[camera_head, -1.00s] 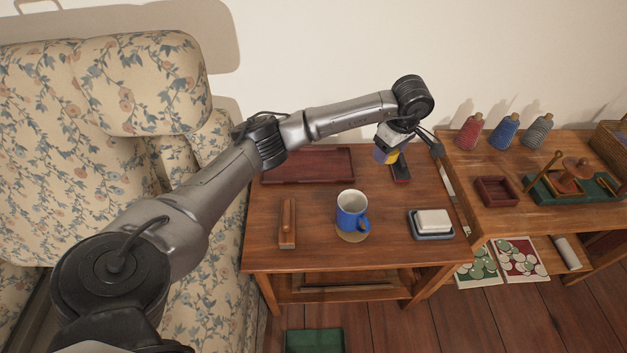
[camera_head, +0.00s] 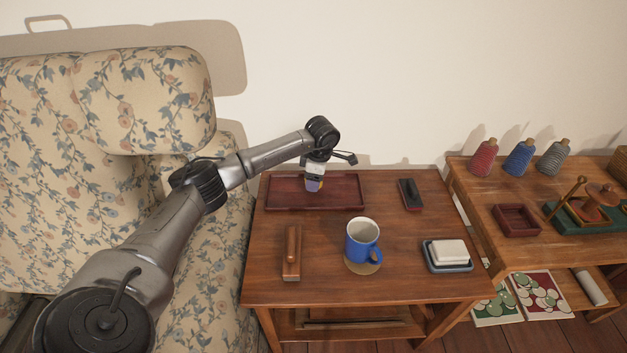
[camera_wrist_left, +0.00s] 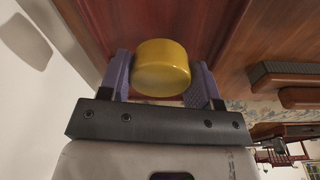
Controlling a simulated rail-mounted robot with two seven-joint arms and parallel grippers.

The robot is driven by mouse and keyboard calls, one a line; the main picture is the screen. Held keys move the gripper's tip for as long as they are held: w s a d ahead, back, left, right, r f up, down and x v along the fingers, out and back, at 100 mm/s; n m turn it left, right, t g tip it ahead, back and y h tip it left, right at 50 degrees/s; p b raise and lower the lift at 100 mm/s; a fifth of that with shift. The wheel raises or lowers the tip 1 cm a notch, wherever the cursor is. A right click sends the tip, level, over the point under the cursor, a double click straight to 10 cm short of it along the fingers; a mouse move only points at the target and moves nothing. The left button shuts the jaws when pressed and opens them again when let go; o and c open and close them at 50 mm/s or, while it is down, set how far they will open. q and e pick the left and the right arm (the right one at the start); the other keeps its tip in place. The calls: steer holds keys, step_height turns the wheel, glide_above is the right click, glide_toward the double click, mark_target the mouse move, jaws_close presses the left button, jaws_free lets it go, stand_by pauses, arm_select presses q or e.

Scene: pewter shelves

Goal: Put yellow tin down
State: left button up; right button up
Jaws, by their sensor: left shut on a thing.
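My left gripper (camera_head: 314,186) comes down from the end of my arm over the dark red tray (camera_head: 345,191) at the back left of the small table. In the left wrist view the yellow tin (camera_wrist_left: 162,66) sits between the two purple fingers, and the gripper is shut on it. In the head view the fingers mostly hide the tin. The tray's dark red floor shows beyond the tin in the wrist view. I cannot tell whether the tin touches it. My right gripper is not in view.
On the table (camera_head: 322,282) stand a blue mug (camera_head: 361,244) on a round coaster, a wooden block (camera_head: 292,252), a soap dish (camera_head: 447,265) with white soap, and a black-and-red brush (camera_head: 411,195). The rest of the tray looks empty. A floral armchair (camera_head: 150,110) borders the left side.

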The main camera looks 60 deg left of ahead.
arm_select(q)
step_height(320, 180, down, 3)
steer(key=shift+f+b, duration=0.1)
steer(key=shift+b, duration=0.5)
steer(key=o, duration=0.9)
steer(key=shift+f, duration=0.1)
steer(key=shift+w+d+r+p, duration=0.15)
steer(key=shift+r+p, duration=0.55)
steer(key=shift+r, duration=0.8)
steer(key=shift+w+d+r+p, duration=0.15)
steer(key=shift+r+p, duration=0.55)
steer(key=shift+r, duration=0.8)
steer(key=shift+a, duration=0.1)
steer(key=shift+f, duration=0.1)
